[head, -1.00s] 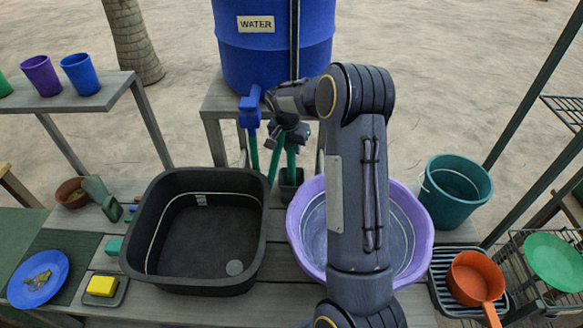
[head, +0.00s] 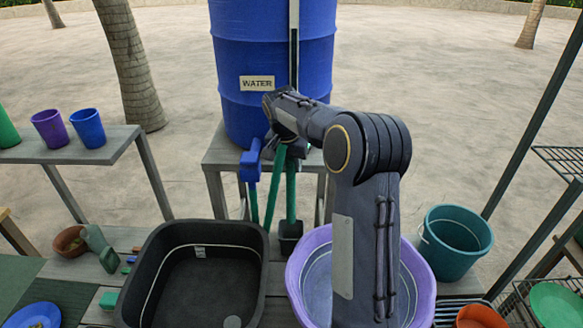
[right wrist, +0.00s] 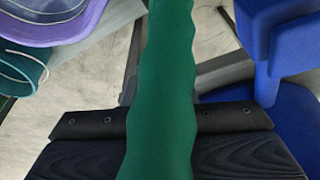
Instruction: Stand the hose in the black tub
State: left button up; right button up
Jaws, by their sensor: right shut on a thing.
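The green hose (head: 275,190) hangs by the stand below the blue water barrel, with green lengths on either side of a bend at my right gripper (head: 284,146). My right gripper is shut on the hose, high in front of the barrel. In the right wrist view the hose (right wrist: 160,90) runs ribbed and upright across the dark jaw. One length reaches down to a small dark holder (head: 290,230); whether it sits inside is unclear. The black tub (head: 258,268) stands empty on the table, to the left of and below the gripper. My left gripper is out of view.
A blue tap (head: 250,163) sits close left of my right gripper. A purple basin (head: 300,262) stands right of the tub, partly behind my right arm, with a teal bucket (head: 455,245) beyond. Cups stand on a left shelf.

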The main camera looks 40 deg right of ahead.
notch_tip(320, 180, up, 7)
jog(key=p, duration=0.4)
jog(key=shift+f+p, duration=0.2)
jog(key=shift+p, duration=0.2)
jog(key=shift+f, duration=0.1)
dwell(0.4)
